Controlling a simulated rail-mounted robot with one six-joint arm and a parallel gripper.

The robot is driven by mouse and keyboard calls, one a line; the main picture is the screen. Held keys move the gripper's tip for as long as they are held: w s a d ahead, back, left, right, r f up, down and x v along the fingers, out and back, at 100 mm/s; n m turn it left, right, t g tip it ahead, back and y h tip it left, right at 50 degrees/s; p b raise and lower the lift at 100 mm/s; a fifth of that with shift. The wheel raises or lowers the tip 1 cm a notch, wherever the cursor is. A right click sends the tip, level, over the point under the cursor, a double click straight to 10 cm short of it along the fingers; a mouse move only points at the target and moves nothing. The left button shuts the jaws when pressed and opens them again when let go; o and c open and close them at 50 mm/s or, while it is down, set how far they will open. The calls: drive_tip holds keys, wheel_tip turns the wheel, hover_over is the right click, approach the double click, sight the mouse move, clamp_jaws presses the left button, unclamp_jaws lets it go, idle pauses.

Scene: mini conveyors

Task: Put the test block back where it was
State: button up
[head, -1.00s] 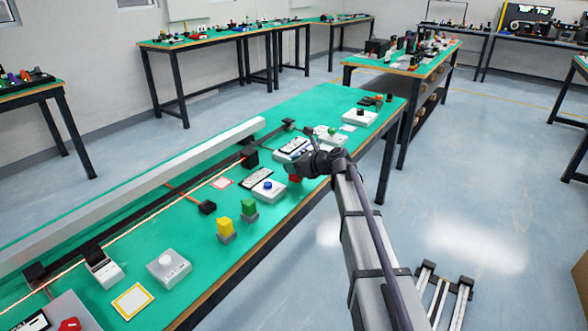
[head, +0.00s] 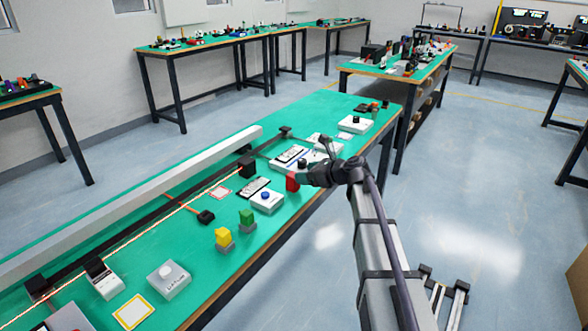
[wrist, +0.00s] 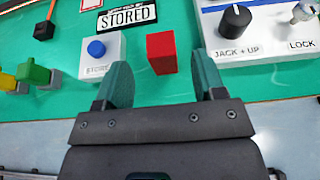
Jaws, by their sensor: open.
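A red block (head: 292,183) stands near the front edge of the green conveyor table (head: 262,262). In the wrist view the red block (wrist: 161,53) is just ahead of my gripper (wrist: 160,78), in line with the gap between its fingers. The fingers are spread and neither visibly touches the block. My gripper (head: 307,179) also shows in the head view, right of the block. A yellow block (head: 222,236) and a green block (head: 246,216) each stand on a grey base to the left. Which block is the test block is not marked.
A white box with a blue button (head: 267,200) stands left of the red block, by a "STORED" sign (wrist: 127,17). A white panel with a "JACK UP" knob (wrist: 235,20) is close on the right. A conveyor rail (head: 120,202) runs behind.

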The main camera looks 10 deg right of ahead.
drive_tip(key=p+v, duration=0.1)
drive_tip(key=v, duration=0.4)
drive_tip(key=s+a+f+n+g+h, duration=0.2)
drive_tip(key=s+a+f+n+g, duration=0.15)
drive_tip(key=s+n, duration=0.45)
drive_tip(key=s+a+f+n+g+h, duration=0.25)
drive_tip(key=s+a+f+n, duration=0.25)
drive_tip(key=s+n, duration=0.35)
drive_tip(key=s+d+f+n+g+h, duration=0.1)
drive_tip(key=s+n+h, duration=0.4)
drive_tip(key=s+n, duration=0.5)
drive_tip(key=s+f+g, duration=0.1)
drive_tip(key=g, duration=0.1)
drive_tip(key=shift+s+d+n+g, duration=0.2)
drive_tip(key=shift+s+n+g, duration=0.15)
drive_tip(key=shift+g, duration=0.05)
wheel_tip(320, 180, up, 19)
drive_tip(key=p, duration=1.9)
